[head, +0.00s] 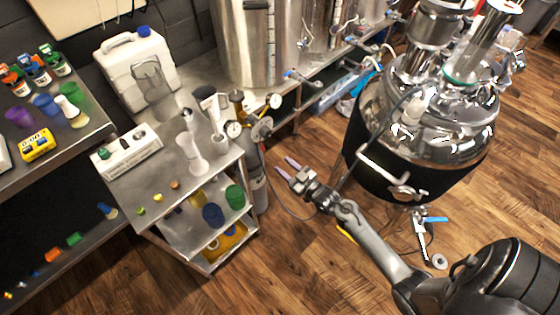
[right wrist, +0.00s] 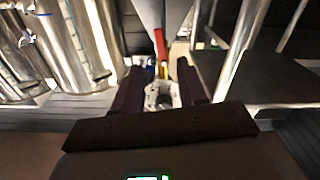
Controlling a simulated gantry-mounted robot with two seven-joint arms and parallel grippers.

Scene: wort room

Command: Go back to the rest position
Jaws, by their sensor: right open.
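My right gripper (head: 287,168) is open and empty in the head view. It hangs over the wooden floor, just right of the small steel cart (head: 176,172), and touches nothing that I can see. Its arm comes in from the lower right. In the right wrist view the two dark fingers of the gripper (right wrist: 160,82) stand apart with nothing held between them. My left gripper is in neither view.
A large steel kettle with a black band (head: 385,171) stands close right of my right arm. A gas cylinder with gauges (head: 257,180) stands beside the cart. A white canister (head: 138,72) and several bottles stand at the left. Wooden floor (head: 300,275) is clear at the bottom.

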